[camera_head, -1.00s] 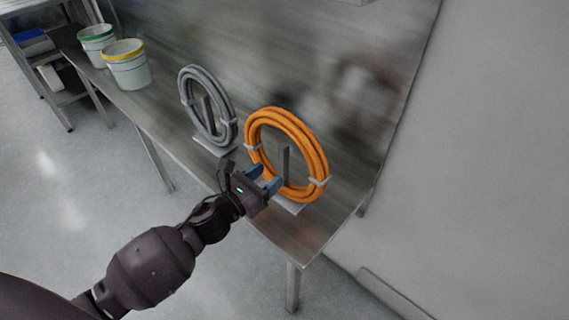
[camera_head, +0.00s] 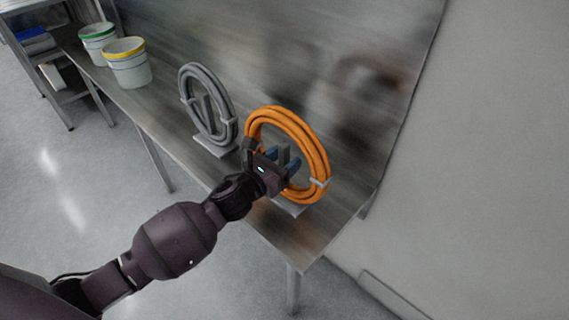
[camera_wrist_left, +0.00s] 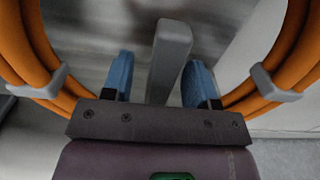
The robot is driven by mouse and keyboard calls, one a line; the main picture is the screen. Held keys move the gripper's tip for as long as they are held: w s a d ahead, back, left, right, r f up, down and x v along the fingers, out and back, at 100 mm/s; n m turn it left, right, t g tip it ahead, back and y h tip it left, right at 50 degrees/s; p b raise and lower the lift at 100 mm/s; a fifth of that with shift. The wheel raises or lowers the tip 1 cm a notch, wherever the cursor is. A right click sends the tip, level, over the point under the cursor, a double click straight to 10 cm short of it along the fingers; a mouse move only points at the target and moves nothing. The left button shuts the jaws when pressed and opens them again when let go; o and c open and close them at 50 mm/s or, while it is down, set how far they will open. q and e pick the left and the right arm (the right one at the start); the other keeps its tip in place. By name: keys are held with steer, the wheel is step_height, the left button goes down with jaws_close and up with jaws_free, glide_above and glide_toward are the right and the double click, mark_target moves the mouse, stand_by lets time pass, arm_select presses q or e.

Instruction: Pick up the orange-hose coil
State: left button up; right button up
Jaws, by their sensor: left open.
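The orange-hose coil (camera_head: 308,139) stands upright on a small stand on the steel table, bound with grey clips. My left gripper (camera_head: 287,159) is at the near side of the coil, its blue fingers apart and overlapping the ring's opening. In the left wrist view the open blue fingers (camera_wrist_left: 158,82) lie on either side of the grey stand post (camera_wrist_left: 169,58). The orange coil (camera_wrist_left: 30,45) shows at both sides there, and its lower part passes behind the gripper body. Whether the fingers touch the hose cannot be told. My right gripper is not in view.
A grey hose coil (camera_head: 189,92) stands on its own stand to the left on the steel table (camera_head: 165,100). Two white buckets, one with a yellow rim (camera_head: 127,66) and one with a green rim (camera_head: 97,47), stand farther left. A wall (camera_head: 480,150) is at the right.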

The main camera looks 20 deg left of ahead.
arm_select(q)
jaws_close()
steer(key=shift+r, duration=0.1)
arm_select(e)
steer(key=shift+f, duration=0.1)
arm_select(q)
steer(key=shift+r, duration=0.1)
